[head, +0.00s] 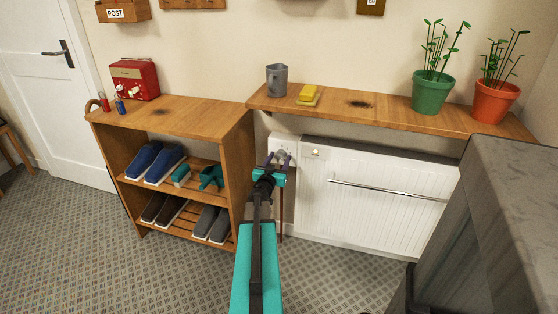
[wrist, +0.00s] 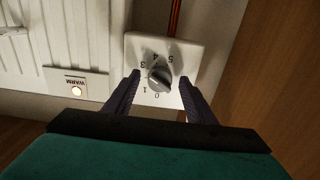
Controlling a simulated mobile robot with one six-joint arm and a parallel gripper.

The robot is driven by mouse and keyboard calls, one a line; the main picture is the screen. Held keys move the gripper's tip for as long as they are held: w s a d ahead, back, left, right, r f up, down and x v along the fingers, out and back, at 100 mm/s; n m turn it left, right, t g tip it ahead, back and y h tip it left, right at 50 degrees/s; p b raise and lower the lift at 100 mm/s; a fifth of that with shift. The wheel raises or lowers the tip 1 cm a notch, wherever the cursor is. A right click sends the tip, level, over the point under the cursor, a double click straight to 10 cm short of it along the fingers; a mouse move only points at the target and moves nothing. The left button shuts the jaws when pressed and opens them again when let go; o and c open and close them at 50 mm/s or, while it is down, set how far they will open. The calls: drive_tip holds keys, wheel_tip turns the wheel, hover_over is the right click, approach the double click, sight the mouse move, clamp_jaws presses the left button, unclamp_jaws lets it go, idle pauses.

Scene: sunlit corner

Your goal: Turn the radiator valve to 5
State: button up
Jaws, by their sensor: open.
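The radiator valve is a grey round knob (wrist: 160,79) on a white plate (wrist: 188,50), with numbers around it. The numbers 0, 1, 3, 4 and 5 show upside down in the wrist view; I cannot tell for sure which one the knob points at. In the head view, the plate (head: 291,142) is at the radiator's left end, partly hidden by my gripper (head: 276,160). My gripper is open, with one dark finger on each side of the knob in the wrist view (wrist: 160,76). Whether the fingers touch it is unclear.
The white radiator (head: 370,195) has a chrome rail and a lit WARM lamp (wrist: 76,91). A wooden shelf (head: 390,112) above bears a mug, a yellow sponge and potted plants. A shoe rack (head: 240,165) stands close left; a dark grey block (head: 500,220) stands right.

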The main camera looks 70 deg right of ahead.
drive_tip(key=shift+d, duration=0.15)
drive_tip(key=c, duration=1)
drive_tip(key=shift+c, duration=0.2)
drive_tip(key=shift+m, duration=0.5)
drive_tip(key=m+b, duration=0.1)
drive_tip(key=m, duration=0.2)
drive_tip(key=shift+m, duration=0.3)
drive_tip(key=m+b, duration=0.1)
drive_tip(key=m, duration=0.2)
drive_tip(key=shift+m, duration=0.3)
drive_tip(key=m+b, duration=0.2)
drive_tip(key=m, duration=0.3)
drive_tip(key=shift+f+b, duration=0.1)
drive_tip(key=shift+b, duration=0.25)
drive_tip(key=shift+m+b, duration=0.55)
drive_tip(key=shift+m, duration=0.85)
